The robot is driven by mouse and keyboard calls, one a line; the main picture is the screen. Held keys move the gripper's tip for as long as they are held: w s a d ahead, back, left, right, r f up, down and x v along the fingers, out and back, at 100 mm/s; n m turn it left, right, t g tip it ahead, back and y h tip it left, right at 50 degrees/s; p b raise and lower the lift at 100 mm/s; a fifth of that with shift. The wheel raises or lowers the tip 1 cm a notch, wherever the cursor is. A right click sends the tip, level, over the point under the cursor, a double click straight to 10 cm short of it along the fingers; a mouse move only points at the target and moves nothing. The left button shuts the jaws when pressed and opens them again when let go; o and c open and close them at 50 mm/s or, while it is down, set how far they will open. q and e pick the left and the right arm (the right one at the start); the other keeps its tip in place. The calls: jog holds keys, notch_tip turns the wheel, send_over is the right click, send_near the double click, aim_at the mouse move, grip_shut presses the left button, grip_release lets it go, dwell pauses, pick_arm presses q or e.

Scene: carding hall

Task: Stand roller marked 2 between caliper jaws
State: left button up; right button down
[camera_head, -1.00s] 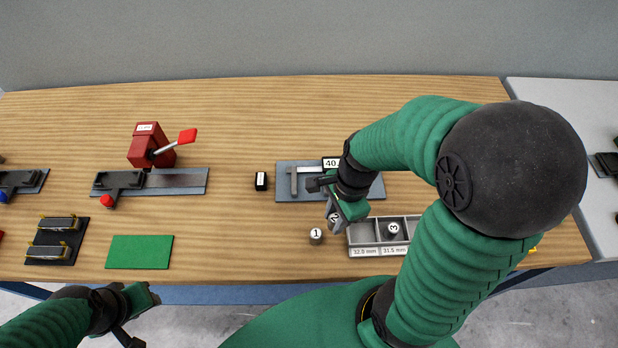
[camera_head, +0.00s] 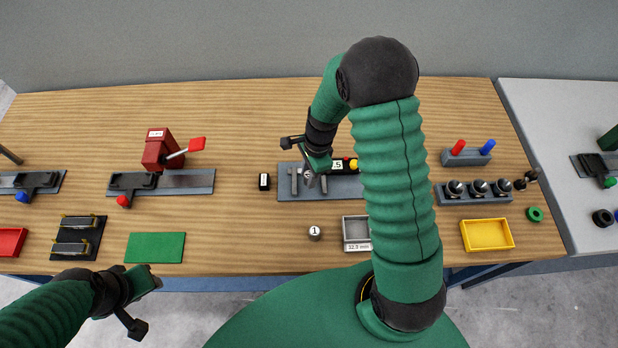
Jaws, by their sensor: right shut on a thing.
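The caliper lies on a grey plate (camera_head: 345,190), with its left jaw (camera_head: 294,181) and right jaw (camera_head: 323,184) standing apart. My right gripper (camera_head: 310,172) is shut on the grey roller marked 2 (camera_head: 308,176) and holds it in the gap between the jaws. The roller looks roughly upright; I cannot tell whether it touches the plate or either jaw. My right arm hides the right part of the caliper and most of its display (camera_head: 337,165). The roller marked 1 (camera_head: 314,233) stands on the table. My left gripper (camera_head: 150,282) is empty at the table's front left; its fingers are unclear.
A grey compartment tray (camera_head: 356,230) is partly behind my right arm; roller 3 is hidden. A green mat (camera_head: 156,247) and a red lever device (camera_head: 160,150) are left; a yellow tray (camera_head: 487,235) is right.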

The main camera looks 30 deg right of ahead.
notch_tip(320, 180, down, 3)
jog(key=shift+s+d+r, duration=0.1)
jog(key=shift+f, duration=0.3)
jog(key=shift+f, duration=0.15)
jog(key=c, duration=1.1)
grip_release()
